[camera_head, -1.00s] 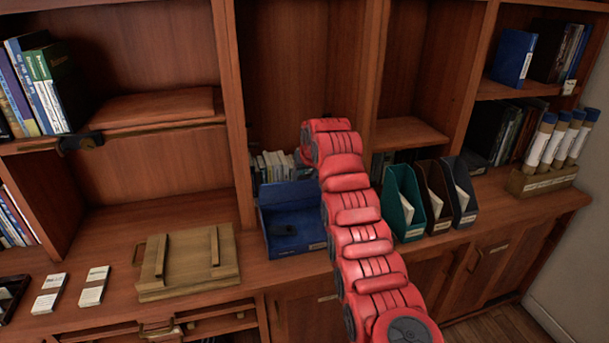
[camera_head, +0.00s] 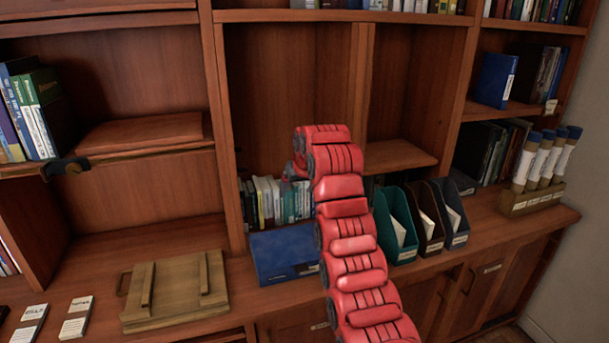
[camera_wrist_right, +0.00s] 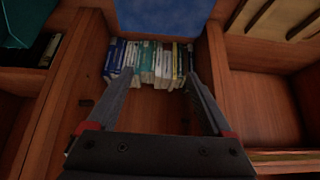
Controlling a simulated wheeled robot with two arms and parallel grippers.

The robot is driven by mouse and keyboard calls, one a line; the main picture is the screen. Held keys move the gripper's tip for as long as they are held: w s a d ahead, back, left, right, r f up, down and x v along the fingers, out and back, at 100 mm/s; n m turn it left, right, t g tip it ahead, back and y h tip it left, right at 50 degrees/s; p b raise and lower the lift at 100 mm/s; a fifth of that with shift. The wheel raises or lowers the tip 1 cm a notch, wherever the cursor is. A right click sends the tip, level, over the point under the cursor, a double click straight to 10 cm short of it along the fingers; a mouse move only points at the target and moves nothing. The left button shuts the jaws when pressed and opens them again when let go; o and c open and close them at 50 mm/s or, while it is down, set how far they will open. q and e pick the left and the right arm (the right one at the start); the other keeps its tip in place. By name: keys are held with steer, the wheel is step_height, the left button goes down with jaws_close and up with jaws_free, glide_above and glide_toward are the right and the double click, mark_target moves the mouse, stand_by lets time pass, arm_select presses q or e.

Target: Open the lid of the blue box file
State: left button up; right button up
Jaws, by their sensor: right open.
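The blue box file (camera_head: 282,252) lies on the counter in the middle bay, partly behind my right arm. In the head view my arm mostly hides this gripper. My left gripper is not in view.
Small books (camera_head: 278,203) stand behind the box file. Teal, brown and dark magazine files (camera_head: 397,222) stand to its right, close to my arm. A wooden board with a handle (camera_head: 177,290) lies to its left. Tubes in a wooden holder (camera_head: 533,200) stand far right.

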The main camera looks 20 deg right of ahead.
steer(key=b+v, duration=0.3)
steer(key=v, duration=0.8)
steer(key=shift+s+r, duration=0.1)
